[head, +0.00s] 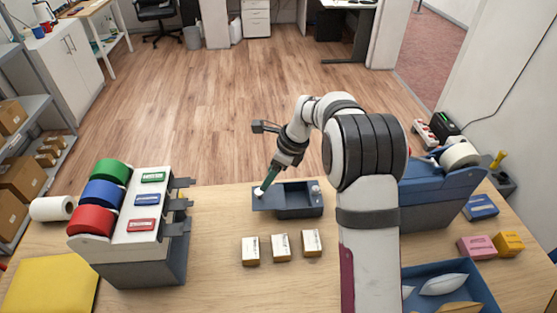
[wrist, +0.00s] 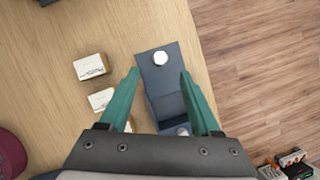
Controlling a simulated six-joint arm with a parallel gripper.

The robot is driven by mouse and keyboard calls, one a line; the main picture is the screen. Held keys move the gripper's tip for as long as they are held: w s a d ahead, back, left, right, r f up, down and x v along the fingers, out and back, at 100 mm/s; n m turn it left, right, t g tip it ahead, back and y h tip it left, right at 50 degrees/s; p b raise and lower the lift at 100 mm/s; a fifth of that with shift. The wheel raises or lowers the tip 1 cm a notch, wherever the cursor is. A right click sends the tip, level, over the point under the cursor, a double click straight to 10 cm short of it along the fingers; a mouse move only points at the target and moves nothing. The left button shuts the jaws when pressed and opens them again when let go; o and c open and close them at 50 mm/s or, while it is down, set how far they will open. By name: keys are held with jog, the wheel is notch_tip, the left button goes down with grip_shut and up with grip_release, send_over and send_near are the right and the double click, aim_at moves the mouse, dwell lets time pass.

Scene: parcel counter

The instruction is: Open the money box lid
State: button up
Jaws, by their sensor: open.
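The dark grey money box (head: 301,212) stands on the counter in the middle. Its flat lid (head: 267,203) extends to the left of the box, and the hollow inside shows open to the right of it. A white knob (head: 258,193) sits near the lid's left end. The wrist view shows the lid (wrist: 157,80), the knob (wrist: 160,58) and the open box (wrist: 170,108). My gripper (wrist: 159,73) is open and empty. Its green fingers appear on either side of the lid, with the knob just beyond their tips. I cannot tell whether they touch anything.
Several small boxes (head: 281,247) lie in front of the money box. A rack with tape rolls (head: 135,265) stands left, and a blue tray (head: 480,295) with packets is at front right. The counter between rack and money box is clear.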

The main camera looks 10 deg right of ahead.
jog(key=v, duration=0.9)
jog(key=s+a+r+n+g+h, duration=0.1)
jog(key=s+r+n, duration=0.3)
jog(key=s, duration=0.6)
jog(key=s+a+r+n, duration=0.1)
jog(key=s+n, duration=0.5)
jog(key=s, duration=0.5)
jog(key=s+f+n, duration=0.2)
jog(key=s+n, duration=0.1)
jog(key=s, duration=0.4)
jog(key=s+d+f+n+g+h, duration=0.1)
jog(key=s+n, duration=0.3)
jog(key=s, duration=0.4)
jog(key=shift+f, duration=0.7)
